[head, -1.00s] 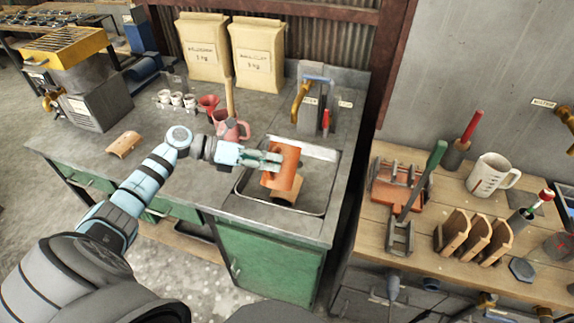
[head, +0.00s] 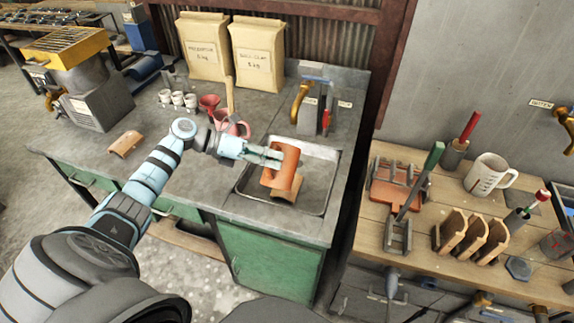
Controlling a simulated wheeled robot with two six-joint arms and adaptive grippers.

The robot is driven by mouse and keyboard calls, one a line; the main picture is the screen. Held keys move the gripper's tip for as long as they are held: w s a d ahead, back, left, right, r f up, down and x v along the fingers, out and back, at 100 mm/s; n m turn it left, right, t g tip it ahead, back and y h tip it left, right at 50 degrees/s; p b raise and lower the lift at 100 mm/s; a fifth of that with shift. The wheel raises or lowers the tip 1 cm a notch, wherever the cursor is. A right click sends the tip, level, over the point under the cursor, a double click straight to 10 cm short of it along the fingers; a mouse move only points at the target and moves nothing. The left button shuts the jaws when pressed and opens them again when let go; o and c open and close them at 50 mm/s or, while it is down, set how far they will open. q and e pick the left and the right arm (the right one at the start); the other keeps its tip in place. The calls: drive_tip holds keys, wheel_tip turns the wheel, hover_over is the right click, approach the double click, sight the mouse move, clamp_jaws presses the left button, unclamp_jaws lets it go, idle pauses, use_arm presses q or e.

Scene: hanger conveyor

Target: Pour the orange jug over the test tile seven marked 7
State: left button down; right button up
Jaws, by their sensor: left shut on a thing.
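My left gripper (head: 266,156) is shut on the orange jug (head: 284,162) and holds it over the sink basin (head: 310,198). The jug looks tilted, but its mouth and any liquid are too small to make out. Just below the jug, a tan-orange curved tile (head: 288,191) lies in the basin, partly hidden by the jug. No number can be read on it. Another curved tile (head: 126,144) lies on the grey counter at the left. My right gripper does not show.
A pink-red jug (head: 231,124) and a red cup (head: 209,103) stand behind my left gripper. A brass tap (head: 299,100) stands behind the sink. Two paper sacks (head: 257,55) stand at the back. A wooden bench (head: 375,240) with racks and a measuring jug (head: 490,174) is at the right.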

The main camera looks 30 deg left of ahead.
use_arm(q)
drive_tip(key=shift+w+r+n+g, duration=0.15)
drive_tip(key=shift+w+n+g, duration=0.15)
drive_tip(key=shift+w, duration=0.05)
idle(0.3)
drive_tip(key=shift+w+a+n+g, duration=0.1)
drive_tip(key=shift+w+n+g, duration=0.2)
drive_tip(key=shift+w, duration=0.1)
drive_tip(key=shift+w+a, duration=0.1)
drive_tip(key=shift+w+n+g+b, duration=0.3)
drive_tip(key=shift+w+g+b, duration=0.1)
drive_tip(key=shift+g+b, duration=0.1)
idle(0.5)
drive_tip(key=shift+w+a+f+b, duration=0.1)
drive_tip(key=shift+w+f+b, duration=0.2)
drive_tip(key=shift+b, duration=0.45)
drive_tip(key=shift+w+n+g+b, duration=0.15)
drive_tip(key=shift+n+g+b, duration=0.15)
drive_tip(key=shift+b, duration=0.05)
